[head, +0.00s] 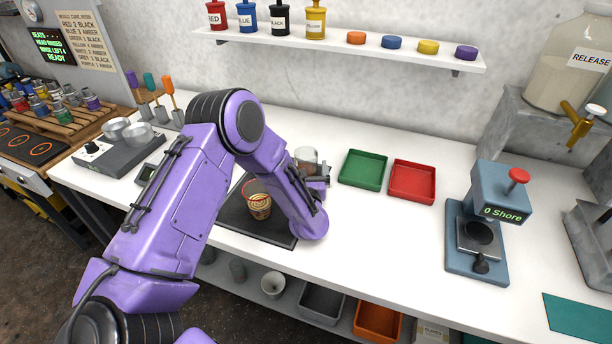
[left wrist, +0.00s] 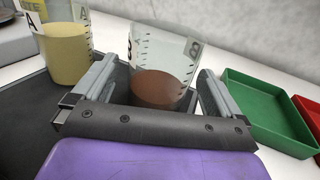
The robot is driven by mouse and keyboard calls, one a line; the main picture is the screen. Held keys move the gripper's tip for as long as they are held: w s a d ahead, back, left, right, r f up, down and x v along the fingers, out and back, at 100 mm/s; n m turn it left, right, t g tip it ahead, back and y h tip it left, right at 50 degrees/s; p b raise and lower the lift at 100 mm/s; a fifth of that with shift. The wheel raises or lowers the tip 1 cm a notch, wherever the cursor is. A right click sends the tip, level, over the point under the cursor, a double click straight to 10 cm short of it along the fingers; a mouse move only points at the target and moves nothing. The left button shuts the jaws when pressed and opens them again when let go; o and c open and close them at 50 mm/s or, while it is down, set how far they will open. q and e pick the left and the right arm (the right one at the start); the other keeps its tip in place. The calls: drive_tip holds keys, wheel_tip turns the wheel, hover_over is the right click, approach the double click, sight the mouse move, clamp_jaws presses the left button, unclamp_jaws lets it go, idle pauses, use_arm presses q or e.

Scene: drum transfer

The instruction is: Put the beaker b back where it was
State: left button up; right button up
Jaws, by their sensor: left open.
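Beaker b (left wrist: 165,62), clear with a letter B and brown contents, stands between the two spread fingers of my left gripper (left wrist: 163,84) in the left wrist view. The fingers are open, with one on each side of it. Its base is hidden behind the gripper body. In the head view the upper part of beaker b (head: 305,155) shows beside my left gripper (head: 317,180), partly covered by my arm. A dark mat (head: 235,217) lies on the counter under my arm. My right gripper is not in view.
Beaker A (left wrist: 66,50), with yellow contents, stands left of beaker b. A green tray (head: 363,169) and a red tray (head: 413,181) lie to the right. The white counter before the trays is clear.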

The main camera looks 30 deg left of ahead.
use_arm(q)
drive_tip(key=b+v, duration=0.2)
drive_tip(key=v, duration=0.1)
drive_tip(key=shift+s+d+f, duration=0.2)
drive_tip(key=shift+f, duration=0.05)
drive_tip(key=b+v, duration=0.1)
drive_tip(key=v, duration=0.2)
drive_tip(key=b+v, duration=0.1)
drive_tip(key=v, duration=0.3)
drive_tip(key=shift+s+d+r+b, duration=0.2)
drive_tip(key=shift+s+b, duration=0.05)
drive_tip(key=shift+b, duration=0.15)
drive_tip(key=shift+s+d+r, duration=0.1)
drive_tip(key=shift+s+d, duration=0.1)
drive_tip(key=shift+s, duration=0.15)
